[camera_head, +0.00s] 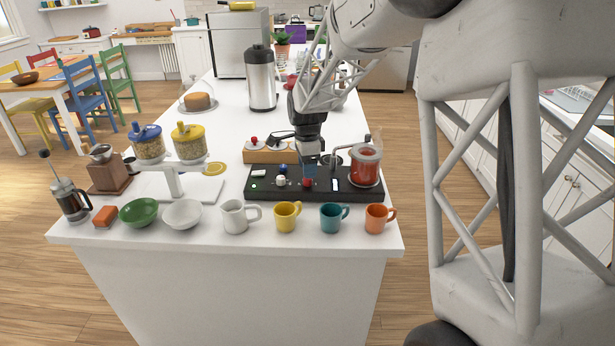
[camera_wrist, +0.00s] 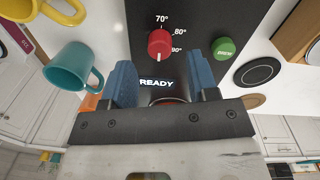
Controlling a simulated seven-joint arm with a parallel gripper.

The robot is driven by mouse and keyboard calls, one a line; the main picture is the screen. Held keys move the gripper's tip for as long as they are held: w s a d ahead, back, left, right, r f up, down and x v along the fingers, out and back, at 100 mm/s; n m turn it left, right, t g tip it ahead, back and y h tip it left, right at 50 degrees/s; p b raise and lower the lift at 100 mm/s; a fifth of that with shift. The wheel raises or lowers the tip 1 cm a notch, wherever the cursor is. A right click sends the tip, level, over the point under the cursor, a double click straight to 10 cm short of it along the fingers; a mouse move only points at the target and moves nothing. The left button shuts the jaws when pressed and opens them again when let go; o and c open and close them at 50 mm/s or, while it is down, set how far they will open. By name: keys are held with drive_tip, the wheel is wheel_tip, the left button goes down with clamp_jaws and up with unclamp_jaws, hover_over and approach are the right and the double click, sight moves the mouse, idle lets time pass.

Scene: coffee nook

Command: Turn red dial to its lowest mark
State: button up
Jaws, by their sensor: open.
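The red dial (camera_wrist: 160,43) sits on a black panel (camera_wrist: 200,12) in the wrist view. The marks 70°, 80° and 90° run beside it from above to its right. A white pointer line on the dial's face points down in the picture, away from the 70° mark. My gripper (camera_wrist: 160,68) is open, with its two blue fingers on either side just below the dial; I see nothing held. In the head view the red dial (camera_head: 307,184) is on the black panel (camera_head: 262,192), with my gripper (camera_head: 310,168) close above it.
A READY display (camera_wrist: 157,83) shows between the fingers, and a green BREW button (camera_wrist: 224,48) is right of the dial. A glass jar of red liquid (camera_head: 365,167) stands at the panel's right end. White, yellow, teal (camera_head: 334,217) and orange mugs stand in front.

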sight(308, 181)
drive_tip(key=shift+f, duration=1.8)
drive_tip(key=c, duration=0.9)
